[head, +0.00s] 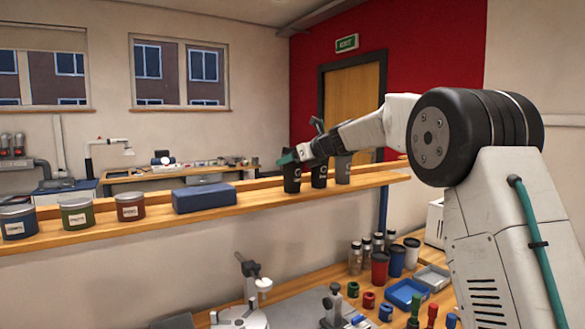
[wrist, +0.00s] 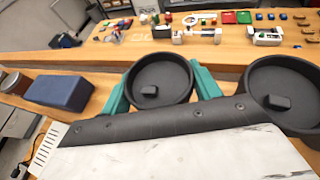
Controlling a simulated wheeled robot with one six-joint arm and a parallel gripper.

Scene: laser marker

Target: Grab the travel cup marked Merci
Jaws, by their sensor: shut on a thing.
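Three dark travel cups stand in a row at the right end of the wooden shelf: a left cup (head: 292,180), a middle cup (head: 320,177) and a right cup (head: 343,172). Each has a small pale marking, too small to read, so I cannot tell which says Merci. My gripper (head: 290,158) is at the upper part of the left cup. In the wrist view its teal fingers lie on both sides of that black-lidded cup (wrist: 163,78), shut on it. The middle cup's lid (wrist: 285,88) is close by on the right. I cannot tell whether the held cup touches the shelf.
A blue box (head: 204,198) lies left of the cups on the shelf (head: 160,222), with several labelled tins, such as a red one (head: 130,207), further left. Below is a bench with red and blue cups (head: 380,267), jars and trays (head: 405,293).

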